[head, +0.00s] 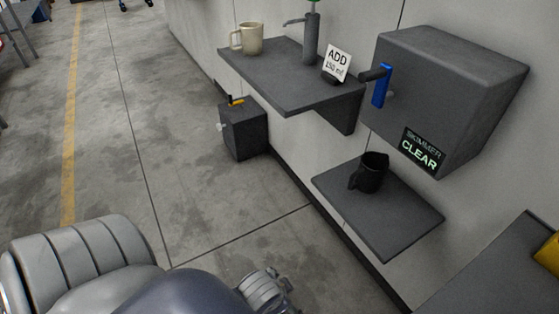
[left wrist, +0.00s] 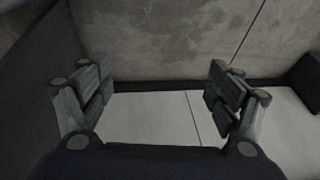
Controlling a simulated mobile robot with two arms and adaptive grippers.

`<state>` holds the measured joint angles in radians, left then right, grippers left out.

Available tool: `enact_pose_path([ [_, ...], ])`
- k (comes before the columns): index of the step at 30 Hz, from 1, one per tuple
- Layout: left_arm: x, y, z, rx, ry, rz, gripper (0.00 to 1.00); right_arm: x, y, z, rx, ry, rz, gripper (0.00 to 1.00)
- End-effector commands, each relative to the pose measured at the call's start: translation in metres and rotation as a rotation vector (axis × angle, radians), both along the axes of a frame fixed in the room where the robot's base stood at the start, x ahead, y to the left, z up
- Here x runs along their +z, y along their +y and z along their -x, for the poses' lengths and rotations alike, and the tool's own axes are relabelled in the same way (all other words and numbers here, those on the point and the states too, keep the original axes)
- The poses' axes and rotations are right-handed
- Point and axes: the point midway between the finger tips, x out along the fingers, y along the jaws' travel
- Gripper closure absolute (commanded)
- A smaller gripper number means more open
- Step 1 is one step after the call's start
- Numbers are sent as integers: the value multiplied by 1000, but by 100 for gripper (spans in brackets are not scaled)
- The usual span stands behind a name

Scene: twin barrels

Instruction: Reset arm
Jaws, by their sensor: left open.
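My left gripper (left wrist: 163,92) shows in the left wrist view with its two fingers spread wide apart. It is open and nothing is between the fingers. In the head view, grey arm parts of mine fill the bottom left and bottom middle, but no gripper fingers can be made out there. My right gripper is not seen in either view.
An upper shelf (head: 290,95) holds a beige mug (head: 248,38), a dispenser (head: 311,38) and an "ADD" card (head: 337,62). A grey wall box (head: 450,85) has a blue handle (head: 381,86). A black jug (head: 370,172) stands on a lower shelf (head: 390,232). A dark box (head: 243,135) sits on the floor.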

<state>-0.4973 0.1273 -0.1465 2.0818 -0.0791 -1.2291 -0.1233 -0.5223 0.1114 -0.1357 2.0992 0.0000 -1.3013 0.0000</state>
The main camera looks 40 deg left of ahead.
Motion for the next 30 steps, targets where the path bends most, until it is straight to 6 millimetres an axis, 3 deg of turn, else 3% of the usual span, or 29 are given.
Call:
enact_pose_path([
  [3, -4, -13, 22, 109, 71, 92, 17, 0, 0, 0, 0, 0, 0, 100],
  [6, -5, -16, 28, 140, 92, 117, 17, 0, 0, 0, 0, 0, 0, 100],
  [23, -7, -16, 28, 139, 95, 114, 17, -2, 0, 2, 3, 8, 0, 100],
  [30, -37, -15, 37, 136, 130, 108, 17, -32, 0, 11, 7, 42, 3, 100],
])
